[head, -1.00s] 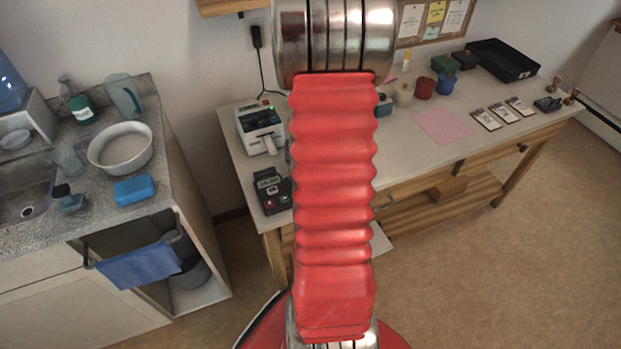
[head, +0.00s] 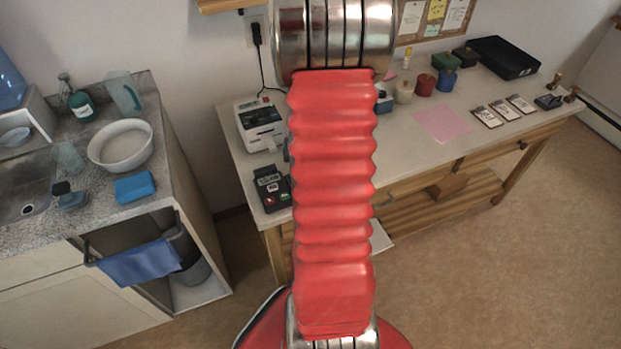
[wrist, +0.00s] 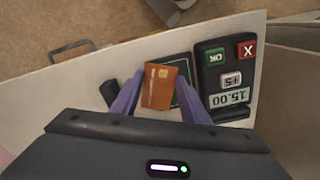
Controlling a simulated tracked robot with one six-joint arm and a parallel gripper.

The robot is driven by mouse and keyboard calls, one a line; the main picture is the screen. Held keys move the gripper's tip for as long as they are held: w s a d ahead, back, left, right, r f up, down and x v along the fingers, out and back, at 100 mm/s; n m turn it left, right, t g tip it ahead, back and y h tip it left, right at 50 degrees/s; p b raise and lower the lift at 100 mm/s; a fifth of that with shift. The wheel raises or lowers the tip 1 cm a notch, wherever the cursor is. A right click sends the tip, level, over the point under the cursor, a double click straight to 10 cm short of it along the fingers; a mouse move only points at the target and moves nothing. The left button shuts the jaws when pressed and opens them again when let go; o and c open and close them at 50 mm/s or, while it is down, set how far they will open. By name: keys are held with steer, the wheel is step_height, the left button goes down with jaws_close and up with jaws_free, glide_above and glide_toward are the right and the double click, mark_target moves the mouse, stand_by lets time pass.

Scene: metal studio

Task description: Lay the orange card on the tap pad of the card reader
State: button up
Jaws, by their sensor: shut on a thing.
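The orange card (wrist: 158,86) shows in the wrist view with a gold chip near its top edge. My gripper (wrist: 150,90) has two purple fingers shut on it, one on each side. Behind the card is a dark tap pad (wrist: 183,64) with a pale outline, partly covered by the card. I cannot tell whether the card touches it. The card reader (wrist: 226,85) is right of the pad, with OK, X and +5 keys and a 15.00 display. In the head view the card reader (head: 271,189) is at the table's left end; my arm hides the gripper and card.
A white printer-like machine (head: 260,124) stands behind the reader. A pink sheet (head: 443,123), several small cards, cups and a black tray (head: 505,57) lie farther right on the table (head: 400,150). A sink counter is at left, with floor between.

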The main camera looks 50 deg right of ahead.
steer(key=shift+w+a, duration=0.35)
steer(key=shift+a, duration=0.25)
steer(key=shift+w+a, duration=0.35)
steer(key=shift+a, duration=0.25)
steer(key=shift+a, duration=0.1)
steer(key=shift+c, duration=0.2)
steer(key=o, duration=0.8)
steer(key=shift+o, duration=1.2)
steer(key=shift+r, duration=0.15)
steer(key=shift+o, duration=0.2)
step_height(320, 180, up, 14)
steer(key=shift+d+f, duration=0.25)
steer(key=shift+d, duration=0.05)
steer(key=s+a+r+n+t, duration=0.1)
steer(key=a+r+n, duration=0.4)
steer(key=a, duration=1.1)
steer(key=a+r+n+t, duration=0.4)
steer(key=a+r, duration=0.3)
steer(key=a, duration=0.9)
steer(key=shift+s+r+n+t, duration=0.2)
steer(key=shift+s+n+t, duration=0.15)
steer(key=shift+n, duration=0.45)
